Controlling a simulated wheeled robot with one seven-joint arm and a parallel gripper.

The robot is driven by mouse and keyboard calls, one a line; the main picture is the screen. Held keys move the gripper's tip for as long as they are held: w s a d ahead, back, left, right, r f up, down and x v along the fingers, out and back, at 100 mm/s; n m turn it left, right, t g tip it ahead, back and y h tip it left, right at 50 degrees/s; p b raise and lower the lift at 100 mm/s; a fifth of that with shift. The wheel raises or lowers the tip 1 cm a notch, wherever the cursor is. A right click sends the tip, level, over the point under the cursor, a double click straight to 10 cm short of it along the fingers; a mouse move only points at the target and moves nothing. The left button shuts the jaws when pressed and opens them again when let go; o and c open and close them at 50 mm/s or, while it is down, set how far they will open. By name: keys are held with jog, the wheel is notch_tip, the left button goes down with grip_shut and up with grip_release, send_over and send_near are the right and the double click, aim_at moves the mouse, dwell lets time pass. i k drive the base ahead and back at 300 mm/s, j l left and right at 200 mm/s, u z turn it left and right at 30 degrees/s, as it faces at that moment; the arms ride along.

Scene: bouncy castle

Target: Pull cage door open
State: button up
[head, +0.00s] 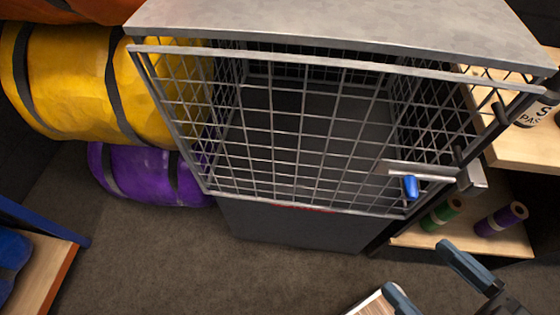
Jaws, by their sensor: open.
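The cage (350,22) has a flat grey metal top and wire mesh sides. Its mesh door (290,140) faces me and looks closed, though a small gap at its edge would be hard to tell. A metal latch bar (425,172) with a blue handle (410,187) sits at the door's lower right. My gripper (430,276) is at the bottom right, open and empty, its two fingers spread. In the picture it is below the latch and apart from the door. The inside of the cage looks empty.
Yellow (90,85) and purple (145,175) rolled bundles lie left of the cage. A wooden shelf (520,240) at right holds green (442,214) and purple (500,219) rolls. A wooden-topped bench (40,270) stands at lower left. Carpet (210,260) before the cage is mostly clear.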

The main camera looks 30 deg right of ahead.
aim_at(505, 121)
jog(key=k+j, duration=0.25)
jog(key=k, duration=0.2)
jog(key=k+j+z, duration=0.15)
jog(key=k+j, duration=0.15)
jog(key=k, duration=0.15)
